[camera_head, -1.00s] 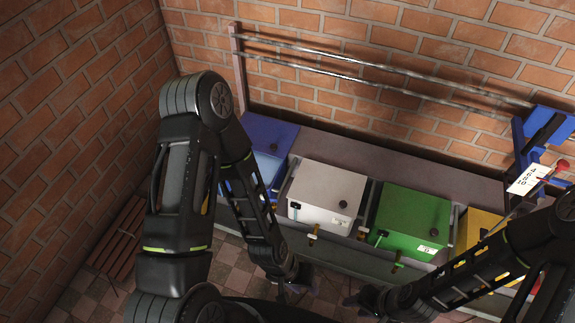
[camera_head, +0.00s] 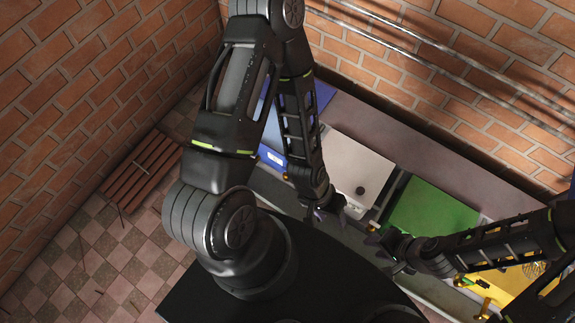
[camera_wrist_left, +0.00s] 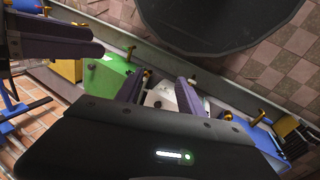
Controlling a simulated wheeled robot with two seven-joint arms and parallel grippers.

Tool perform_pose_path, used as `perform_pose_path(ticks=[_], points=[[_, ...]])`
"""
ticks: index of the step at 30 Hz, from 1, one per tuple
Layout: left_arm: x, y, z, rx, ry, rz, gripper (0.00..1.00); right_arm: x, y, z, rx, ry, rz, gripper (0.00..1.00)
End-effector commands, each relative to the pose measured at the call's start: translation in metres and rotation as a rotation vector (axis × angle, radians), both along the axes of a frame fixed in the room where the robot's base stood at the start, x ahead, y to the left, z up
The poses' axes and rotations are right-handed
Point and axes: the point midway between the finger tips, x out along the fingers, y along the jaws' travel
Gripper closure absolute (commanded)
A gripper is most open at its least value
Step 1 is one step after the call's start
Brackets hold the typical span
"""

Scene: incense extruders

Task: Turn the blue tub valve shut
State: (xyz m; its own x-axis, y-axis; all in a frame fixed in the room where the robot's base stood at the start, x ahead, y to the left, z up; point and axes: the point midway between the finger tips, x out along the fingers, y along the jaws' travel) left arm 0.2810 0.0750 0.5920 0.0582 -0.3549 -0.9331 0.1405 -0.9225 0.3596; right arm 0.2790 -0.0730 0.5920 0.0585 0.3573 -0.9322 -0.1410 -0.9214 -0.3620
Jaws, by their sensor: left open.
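The blue tub (camera_head: 272,156) stands at the left end of the tub row, largely hidden behind my left arm in the head view. In the left wrist view the blue tub (camera_wrist_left: 266,141) is at the lower right, with a brass valve (camera_wrist_left: 258,117) at its front. My left gripper (camera_head: 326,212) is open and empty in front of the white tub (camera_head: 355,168), to the right of the blue tub. Its two purple fingers (camera_wrist_left: 163,80) are apart, with the white tub seen between them. My right gripper (camera_head: 385,250) is near the green tub; its opening is unclear.
The green tub (camera_head: 430,210) and the yellow tub (camera_head: 510,285) continue the row to the right. Metal rails (camera_head: 450,62) run along the brick wall behind. A slatted wooden bench (camera_head: 142,172) stands at the left, with open tiled floor (camera_head: 100,255) before it.

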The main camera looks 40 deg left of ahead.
Motion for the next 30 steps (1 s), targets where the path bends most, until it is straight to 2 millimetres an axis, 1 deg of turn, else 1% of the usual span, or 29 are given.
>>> perform_pose_path(ticks=[1, 2, 5, 8, 9, 11, 12, 14, 15, 16, 18, 21, 24, 27, 30], points=[[0.004, 0.003, -0.008, 0.005, -0.002, 0.000, 0.50, 0.000, 0.000, -0.008, 0.000, 0.000, 0.000, 0.64], [0.006, 0.006, -0.013, 0.010, -0.003, 0.000, 0.47, 0.000, 0.000, -0.012, 0.000, -0.001, 0.000, 0.64], [0.019, 0.020, -0.036, 0.032, -0.004, -0.004, 0.40, 0.001, 0.000, -0.035, 0.000, -0.001, 0.000, 0.64], [0.040, 0.044, -0.069, 0.070, -0.004, -0.009, 0.40, 0.001, -0.001, -0.070, -0.001, -0.001, -0.002, 0.64], [0.050, 0.057, -0.083, 0.090, -0.004, -0.011, 0.40, 0.001, -0.001, -0.086, -0.001, -0.002, -0.003, 0.64], [0.066, 0.079, -0.104, 0.122, -0.001, -0.012, 0.40, 0.001, -0.001, -0.111, -0.002, -0.003, -0.003, 0.64], [0.077, 0.095, -0.117, 0.146, 0.001, -0.014, 0.40, 0.002, -0.001, -0.129, -0.002, -0.002, -0.004, 0.64], [0.092, 0.120, -0.134, 0.183, 0.007, -0.009, 0.40, 0.002, -0.002, -0.155, -0.003, -0.003, -0.005, 0.64], [0.102, 0.138, -0.144, 0.208, 0.010, -0.007, 0.40, 0.002, -0.002, -0.172, -0.004, -0.004, -0.006, 0.64], [0.108, 0.150, -0.150, 0.226, 0.016, -0.004, 0.40, 0.002, -0.002, -0.184, -0.004, -0.004, -0.006, 0.64], [0.121, 0.179, -0.159, 0.266, 0.025, 0.007, 0.40, 0.003, -0.003, -0.208, -0.005, -0.004, -0.007, 0.64], [0.133, 0.213, -0.166, 0.314, 0.043, 0.023, 0.40, 0.003, -0.003, -0.234, -0.005, -0.005, -0.009, 0.64], [0.139, 0.236, -0.165, 0.344, 0.055, 0.035, 0.40, 0.003, -0.003, -0.248, -0.006, -0.005, -0.009, 0.64], [0.141, 0.247, -0.161, 0.359, 0.064, 0.043, 0.40, 0.004, -0.003, -0.252, -0.006, -0.006, -0.009, 0.64], [0.141, 0.250, -0.158, 0.363, 0.068, 0.045, 0.40, 0.004, -0.003, -0.251, -0.006, -0.006, -0.009, 0.64]])
